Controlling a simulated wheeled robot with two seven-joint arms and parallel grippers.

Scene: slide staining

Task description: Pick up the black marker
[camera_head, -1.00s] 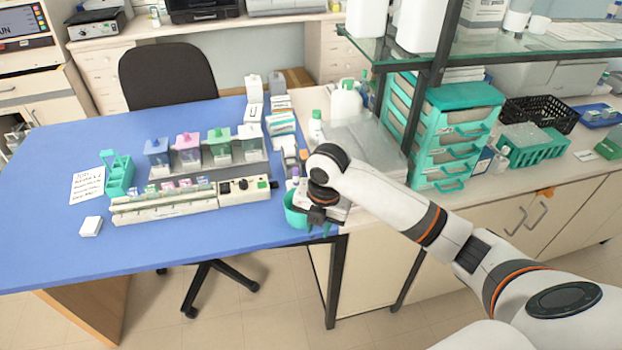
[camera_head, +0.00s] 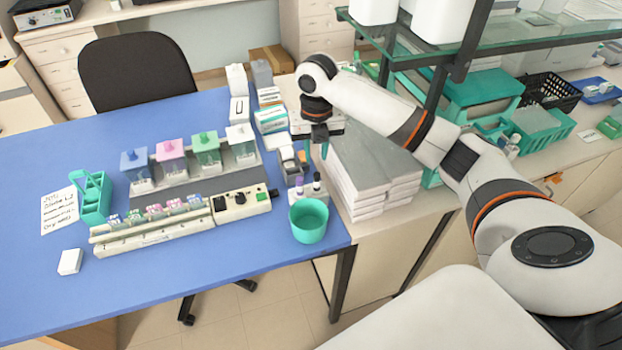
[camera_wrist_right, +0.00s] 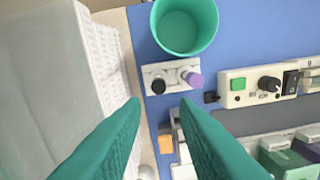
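The black marker (camera_head: 317,184) stands upright in a small white holder (camera_head: 308,196) at the blue table's right end. A purple-capped marker (camera_head: 299,186) stands beside it. In the right wrist view, the black marker's dark cap (camera_wrist_right: 158,85) is seen from above, left of the purple cap (camera_wrist_right: 192,78). My right gripper (camera_head: 316,152) points down, with its teal fingers apart and nothing between them. In the head view it appears just above and behind the markers. In the wrist view its fingertips (camera_wrist_right: 160,106) lie just below the black cap. My left gripper is out of view.
A teal cup (camera_head: 308,221) stands right in front of the holder. A stack of grey-white boxes (camera_head: 372,172) is close on the right. A control box (camera_head: 243,201) and staining jars (camera_head: 206,148) are to the left. Small boxes (camera_head: 270,119) stand behind.

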